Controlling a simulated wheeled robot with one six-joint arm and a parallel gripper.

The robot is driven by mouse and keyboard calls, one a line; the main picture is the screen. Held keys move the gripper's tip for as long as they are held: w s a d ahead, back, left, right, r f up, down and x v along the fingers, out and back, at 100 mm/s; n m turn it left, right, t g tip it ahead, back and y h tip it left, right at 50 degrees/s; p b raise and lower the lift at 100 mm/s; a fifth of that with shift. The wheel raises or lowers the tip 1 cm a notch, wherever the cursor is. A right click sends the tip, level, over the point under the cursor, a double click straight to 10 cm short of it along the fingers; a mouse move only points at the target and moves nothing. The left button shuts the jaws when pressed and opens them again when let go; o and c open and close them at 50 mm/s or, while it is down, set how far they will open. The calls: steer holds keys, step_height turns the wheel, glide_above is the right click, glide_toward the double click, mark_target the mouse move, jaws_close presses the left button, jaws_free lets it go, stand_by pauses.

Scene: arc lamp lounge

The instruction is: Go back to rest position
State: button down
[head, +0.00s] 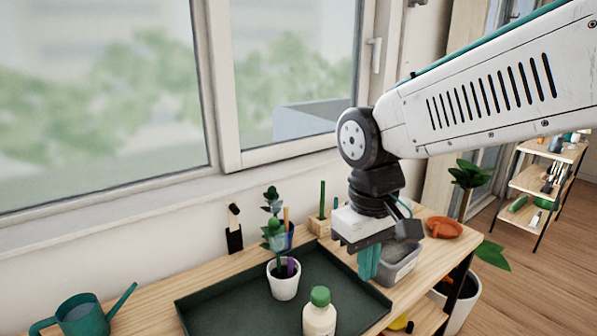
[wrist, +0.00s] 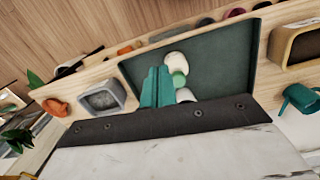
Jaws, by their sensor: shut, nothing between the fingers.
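My gripper (head: 369,263) hangs down from the arm over the right end of the wooden table. Its teal fingers are together with nothing between them. In the wrist view the closed fingers (wrist: 157,88) point towards the tray and table. In the head view they are in front of the grey bin (head: 400,266) and partly hide it. I cannot tell the exact height above the table.
A dark green tray (head: 200,311) holds a potted plant (head: 284,280) and a white bottle with a green cap (head: 319,314). A teal watering can (head: 82,316) stands left, an orange dish (head: 443,228) right. Window behind; open floor and a shelf (head: 541,185) at right.

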steer(key=s+d+r+m+t, duration=0.1)
steer(key=s+d+m, duration=0.4)
steer(key=s+d, duration=0.7)
steer(key=shift+s+d+r+m+t+y, duration=0.3)
steer(key=shift+s+d+t, duration=0.1)
steer(key=shift+d, duration=0.9)
